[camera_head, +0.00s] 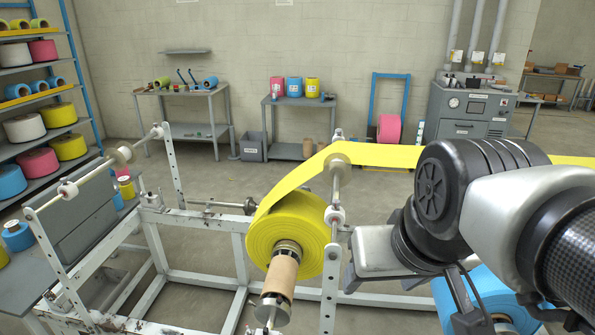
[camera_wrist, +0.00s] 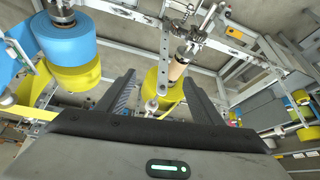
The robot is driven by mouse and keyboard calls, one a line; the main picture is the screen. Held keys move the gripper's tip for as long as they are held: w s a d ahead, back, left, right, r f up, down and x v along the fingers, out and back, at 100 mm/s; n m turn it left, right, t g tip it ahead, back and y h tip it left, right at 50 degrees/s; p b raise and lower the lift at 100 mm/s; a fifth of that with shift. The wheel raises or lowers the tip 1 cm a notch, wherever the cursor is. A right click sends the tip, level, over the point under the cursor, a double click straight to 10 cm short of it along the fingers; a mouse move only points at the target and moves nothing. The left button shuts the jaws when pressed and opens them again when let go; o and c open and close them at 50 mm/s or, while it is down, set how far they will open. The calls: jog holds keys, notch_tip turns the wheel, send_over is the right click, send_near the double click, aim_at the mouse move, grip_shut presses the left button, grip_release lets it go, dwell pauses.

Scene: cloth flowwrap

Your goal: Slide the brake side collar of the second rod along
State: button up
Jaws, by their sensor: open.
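A yellow film roll (camera_head: 290,236) sits on a rod in the white frame, with a metal collar (camera_head: 287,250) against its near side. A bare brown core (camera_head: 279,276) and another metal collar (camera_head: 275,309) follow toward the near end. I cannot tell which rod counts as second. My gripper (camera_head: 382,282) is right of this roll, above the frame, open and empty. In the wrist view, the yellow roll (camera_wrist: 164,92), core (camera_wrist: 179,71) and a metal collar (camera_wrist: 187,50) show beyond the parted fingers (camera_wrist: 161,74), apart from them. My arm partly hides the blue roll (camera_head: 490,292).
A perforated upright (camera_head: 329,280) stands between the yellow roll and my gripper. Yellow film (camera_head: 375,155) runs right behind my arm. An empty rod with white collars (camera_head: 122,154) spans the left frame. A shelf of rolls (camera_head: 40,100) stands at far left.

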jog(key=w+d+r+m+y+b, duration=0.1)
jog(key=w+r+m+b, duration=0.2)
jog(key=w, duration=1.3)
jog(key=y+b, duration=0.1)
jog(key=b, duration=0.3)
send_near(338, 210)
jog(key=shift+g, duration=0.3)
jog(key=x, duration=0.7)
jog(key=b+x, duration=0.1)
jog(key=x, duration=0.2)
jog(key=shift+w+f, duration=0.1)
jog(key=shift+w, duration=0.35)
jog(key=shift+c, duration=0.2)
